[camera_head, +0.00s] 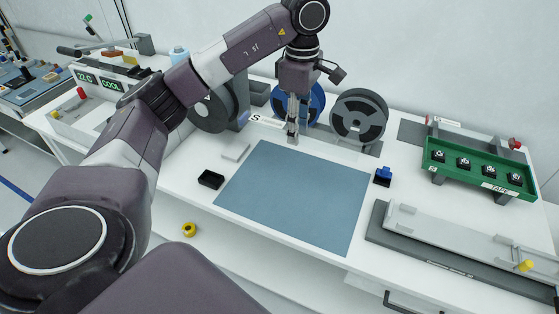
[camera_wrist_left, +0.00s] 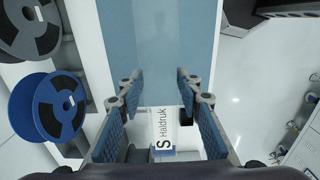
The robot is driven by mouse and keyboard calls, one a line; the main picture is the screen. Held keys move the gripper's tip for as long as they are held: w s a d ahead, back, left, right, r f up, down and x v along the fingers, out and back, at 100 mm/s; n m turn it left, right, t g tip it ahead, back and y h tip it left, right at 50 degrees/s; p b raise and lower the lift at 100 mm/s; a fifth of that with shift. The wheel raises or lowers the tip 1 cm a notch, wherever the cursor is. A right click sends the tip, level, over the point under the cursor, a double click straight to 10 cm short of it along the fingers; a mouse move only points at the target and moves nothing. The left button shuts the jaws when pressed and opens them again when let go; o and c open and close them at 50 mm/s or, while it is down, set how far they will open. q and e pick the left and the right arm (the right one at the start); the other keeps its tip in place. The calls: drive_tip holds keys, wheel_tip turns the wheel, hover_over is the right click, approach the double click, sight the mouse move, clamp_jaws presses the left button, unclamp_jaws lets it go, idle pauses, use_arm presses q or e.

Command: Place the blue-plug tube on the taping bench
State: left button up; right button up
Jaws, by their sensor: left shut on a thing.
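My left gripper (camera_head: 292,138) points down just past the far edge of the blue-grey mat on the white taping bench (camera_head: 190,172). In the left wrist view its two blue-padded fingers (camera_wrist_left: 157,80) stand apart, shut on a faint, see-through tube (camera_wrist_left: 152,62). The tube is hard to make out against the mat and bench, and I cannot see a blue plug on it. I cannot tell whether it touches the bench. My right gripper is in neither view.
The mat (camera_head: 300,190) is bare. Around it are a black tray (camera_head: 211,179), a blue-topped block (camera_head: 383,175), a grey fixture (camera_head: 450,240) and a green rack (camera_head: 480,168). A blue reel (camera_head: 312,98) and a dark reel (camera_head: 359,116) stand behind.

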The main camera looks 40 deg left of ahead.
use_arm(q)
drive_tip(key=p, duration=0.3)
hover_over(296, 189)
wheel_tip(296, 189, down, 14)
drive_tip(key=shift+s+r, duration=0.15)
drive_tip(key=shift+r, duration=0.05)
drive_tip(key=shift+f, duration=0.7)
wheel_tip(296, 189, down, 4)
drive_tip(key=shift+p, duration=0.45)
drive_tip(key=shift+f, duration=0.2)
drive_tip(key=o, duration=1.2)
drive_tip(key=shift+c, duration=0.2)
drive_tip(key=shift+r, duration=0.1)
